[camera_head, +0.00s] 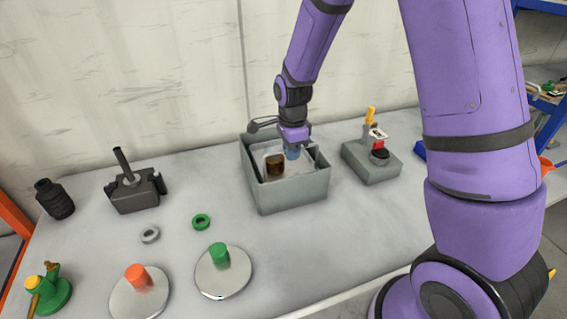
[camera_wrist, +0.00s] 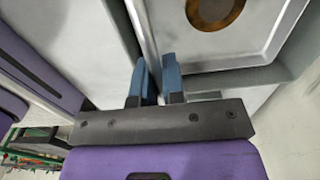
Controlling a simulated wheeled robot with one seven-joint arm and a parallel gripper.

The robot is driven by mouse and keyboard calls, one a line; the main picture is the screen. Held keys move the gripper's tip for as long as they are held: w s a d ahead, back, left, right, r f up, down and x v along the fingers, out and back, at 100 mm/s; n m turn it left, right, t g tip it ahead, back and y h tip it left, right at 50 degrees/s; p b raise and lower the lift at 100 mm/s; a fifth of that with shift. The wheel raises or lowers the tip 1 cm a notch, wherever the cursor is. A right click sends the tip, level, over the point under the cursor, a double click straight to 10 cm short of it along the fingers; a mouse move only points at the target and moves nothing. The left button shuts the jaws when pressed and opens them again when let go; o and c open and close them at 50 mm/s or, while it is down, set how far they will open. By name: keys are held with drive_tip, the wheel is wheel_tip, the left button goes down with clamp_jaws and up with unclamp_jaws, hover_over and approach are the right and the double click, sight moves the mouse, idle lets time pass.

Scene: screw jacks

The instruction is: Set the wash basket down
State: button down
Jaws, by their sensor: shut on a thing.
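The wash basket (camera_head: 304,165) is a shallow light-metal tray within the opening of the grey wash tank (camera_head: 292,194). It also shows in the wrist view (camera_wrist: 255,48). A brown ring-like part (camera_head: 275,165) sits in the basket, and its round top shows in the wrist view (camera_wrist: 214,8). My gripper (camera_head: 292,153), with blue fingers, points down at the basket's far side. In the wrist view my gripper (camera_wrist: 156,78) is shut on a thin upright grey piece at the basket's edge. I cannot tell whether the basket's underside touches the tank floor.
A grey block with a yellow-handled clamp (camera_head: 372,158) stands right of the tank. To the left are a dark jack body (camera_head: 135,190), a black bellows (camera_head: 54,199), a green ring (camera_head: 201,222), a grey ring (camera_head: 149,234) and two round plates with orange and green knobs (camera_head: 223,276).

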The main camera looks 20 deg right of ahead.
sight(291, 168)
drive_tip(key=shift+f, duration=3.1)
drive_tip(key=c, duration=1)
unclamp_jaws()
drive_tip(key=shift+r, duration=5)
